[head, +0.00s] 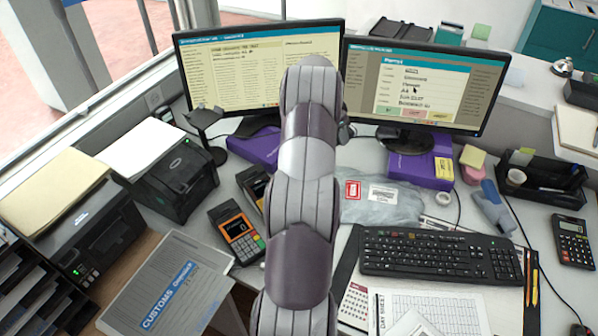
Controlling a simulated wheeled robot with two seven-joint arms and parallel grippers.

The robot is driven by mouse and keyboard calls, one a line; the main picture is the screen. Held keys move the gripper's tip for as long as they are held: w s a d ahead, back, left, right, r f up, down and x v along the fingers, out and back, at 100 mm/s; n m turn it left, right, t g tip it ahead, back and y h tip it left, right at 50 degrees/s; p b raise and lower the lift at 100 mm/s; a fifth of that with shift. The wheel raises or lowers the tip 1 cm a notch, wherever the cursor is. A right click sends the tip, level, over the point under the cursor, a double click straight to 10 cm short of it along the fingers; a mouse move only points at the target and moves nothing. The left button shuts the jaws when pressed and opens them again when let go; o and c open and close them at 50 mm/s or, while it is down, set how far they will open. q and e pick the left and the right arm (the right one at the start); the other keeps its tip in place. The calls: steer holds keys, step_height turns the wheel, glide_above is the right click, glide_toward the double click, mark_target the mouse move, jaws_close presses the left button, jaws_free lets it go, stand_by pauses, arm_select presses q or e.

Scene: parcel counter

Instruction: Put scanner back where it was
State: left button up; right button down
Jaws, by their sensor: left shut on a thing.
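My left arm rises through the middle of the head view and hides most of its own gripper (345,128). Only a dark edge shows just right of the arm, above the counter between the two monitors. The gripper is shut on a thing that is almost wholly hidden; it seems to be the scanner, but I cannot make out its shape. My right gripper is not in view.
Two monitors (262,70) stand at the back. A grey parcel bag (375,200) and a keyboard (440,254) lie right of my arm. A card terminal (236,232) and label printer (177,180) are on the left. A blue-grey handheld tool (491,207) lies near the black organizer (540,185).

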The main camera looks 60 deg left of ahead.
arm_select(q)
steer(key=shift+n, duration=0.3)
steer(key=s+a+f+p, duration=0.1)
steer(key=a+f, duration=0.2)
steer(key=s+a+f+p, duration=0.1)
steer(key=s+a+f, duration=0.1)
steer(key=a+f, duration=0.2)
steer(key=s+a+f+p, duration=0.1)
steer(key=s+a+f, duration=0.1)
steer(key=a+f, duration=0.1)
steer(key=shift+s+a+f, duration=0.15)
steer(key=shift+s+f, duration=0.1)
steer(key=shift+f, duration=0.35)
steer(key=shift+f+b, duration=0.6)
steer(key=shift+b, duration=0.4)
steer(key=shift+r, duration=0.1)
